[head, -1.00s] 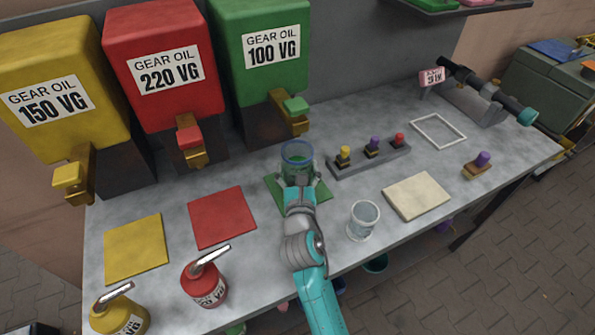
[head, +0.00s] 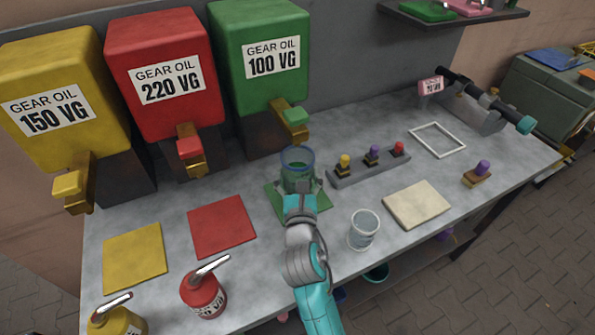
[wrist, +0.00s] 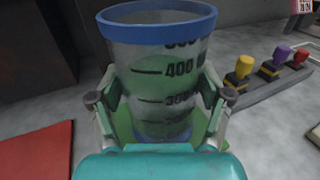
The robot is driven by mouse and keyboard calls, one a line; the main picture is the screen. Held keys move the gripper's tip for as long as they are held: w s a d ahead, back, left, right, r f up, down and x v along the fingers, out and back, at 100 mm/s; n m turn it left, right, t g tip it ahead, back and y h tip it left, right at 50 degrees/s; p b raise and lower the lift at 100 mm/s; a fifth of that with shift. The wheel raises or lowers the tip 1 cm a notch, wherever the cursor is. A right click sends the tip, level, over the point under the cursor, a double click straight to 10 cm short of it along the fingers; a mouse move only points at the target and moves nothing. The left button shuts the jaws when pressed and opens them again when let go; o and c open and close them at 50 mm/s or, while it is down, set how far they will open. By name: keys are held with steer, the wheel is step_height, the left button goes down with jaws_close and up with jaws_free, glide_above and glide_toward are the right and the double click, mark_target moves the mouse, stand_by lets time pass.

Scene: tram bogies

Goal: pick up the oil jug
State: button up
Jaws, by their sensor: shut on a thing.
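The oil jug (head: 297,172) is a clear measuring jug with a blue rim and dark volume marks. It looks upright over the green mat (head: 324,200). It fills the middle of the wrist view (wrist: 160,75), where its 400 mark is readable. My gripper (wrist: 158,108) has one finger on each side of the jug and is shut on it. In the head view my gripper (head: 298,188) is at the jug's near side. The jug's lower front is partly hidden by my gripper, so I cannot tell whether its base touches the mat.
A clear beaker (head: 363,230) stands to the right, near the front edge. A rack of colored knobs (head: 370,165) is right of the jug. The green dispenser (head: 262,85) stands behind it. Red (head: 221,226) and yellow mats lie left. Red (head: 203,292) and yellow oil cans stand at front left.

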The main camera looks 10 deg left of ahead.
steer(key=v, duration=1.5)
steer(key=shift+s, duration=0.2)
